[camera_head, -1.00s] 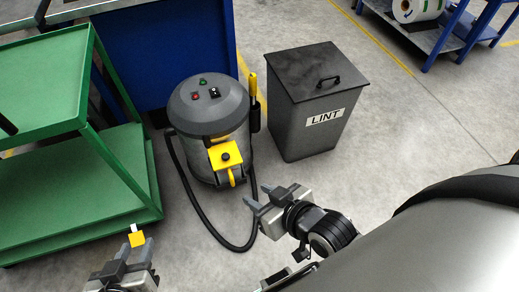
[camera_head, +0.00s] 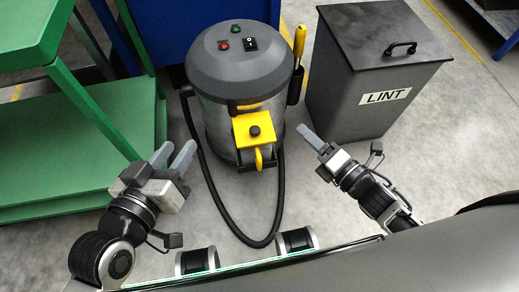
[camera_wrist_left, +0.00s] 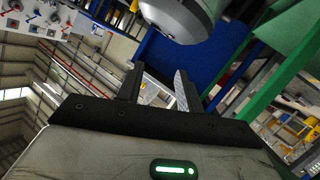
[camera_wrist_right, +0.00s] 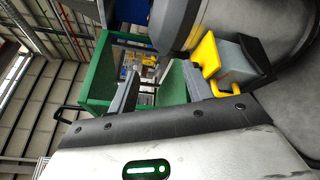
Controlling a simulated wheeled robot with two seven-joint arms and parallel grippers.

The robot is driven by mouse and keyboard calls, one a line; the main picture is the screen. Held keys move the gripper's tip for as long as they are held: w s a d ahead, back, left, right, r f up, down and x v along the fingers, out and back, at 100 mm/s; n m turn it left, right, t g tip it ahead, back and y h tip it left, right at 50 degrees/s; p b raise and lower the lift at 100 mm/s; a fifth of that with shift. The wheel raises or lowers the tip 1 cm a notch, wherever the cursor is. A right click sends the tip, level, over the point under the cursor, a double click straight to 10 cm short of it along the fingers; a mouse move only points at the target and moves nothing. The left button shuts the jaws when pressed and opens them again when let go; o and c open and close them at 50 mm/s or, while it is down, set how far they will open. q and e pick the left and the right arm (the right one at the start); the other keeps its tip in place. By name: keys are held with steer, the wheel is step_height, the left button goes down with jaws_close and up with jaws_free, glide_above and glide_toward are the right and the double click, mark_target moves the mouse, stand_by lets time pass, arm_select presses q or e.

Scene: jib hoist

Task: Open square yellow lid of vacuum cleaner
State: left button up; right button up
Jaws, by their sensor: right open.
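The vacuum cleaner (camera_head: 240,75) stands upright on the floor, with a dark grey domed top and a grey body. Its square yellow lid (camera_head: 254,130) with a black knob is on the front and looks closed. A yellow latch handle (camera_head: 258,157) hangs below it. Yellow parts (camera_wrist_right: 206,55) of the cleaner show close by in the right wrist view. My right gripper (camera_head: 312,142) is open and empty, right of the lid and apart from it. My left gripper (camera_head: 173,152) is open and empty, left of the cleaner; its spread fingers show in the left wrist view (camera_wrist_left: 158,85).
A black hose (camera_head: 235,230) loops on the floor before the cleaner. A grey LINT bin (camera_head: 370,85) stands to the right, a green cart (camera_head: 75,165) to the left, and a blue cabinet (camera_head: 170,25) behind. A yellow-handled tool (camera_head: 299,42) stands at the cleaner's right side.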

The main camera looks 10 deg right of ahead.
step_height(320, 180, down, 10)
steer(key=d+n+g+y+b, duration=0.2)
steer(key=n+y+b, duration=0.4)
steer(key=n, duration=0.9)
steer(key=n+b, duration=0.2)
steer(key=b, duration=0.1)
glide_toward(259, 132)
steer(key=x, duration=0.3)
steer(key=shift+h, duration=0.3)
steer(key=x, duration=0.5)
steer(key=shift+w+a+r+b, duration=0.1)
steer(key=shift+w+a+b, duration=0.1)
steer(key=shift+w+b, duration=0.1)
steer(key=shift+w+a, duration=0.35)
steer(key=shift+a, duration=0.1)
arm_select(q)
steer(key=t+h, duration=0.1)
steer(key=d+t+h, duration=0.1)
steer(key=w+d+t+h, duration=0.1)
steer(key=shift+f+m, duration=0.3)
arm_select(e)
jaws_close()
arm_select(q)
steer(key=shift+r, duration=0.15)
arm_select(e)
steer(key=shift+r, duration=0.1)
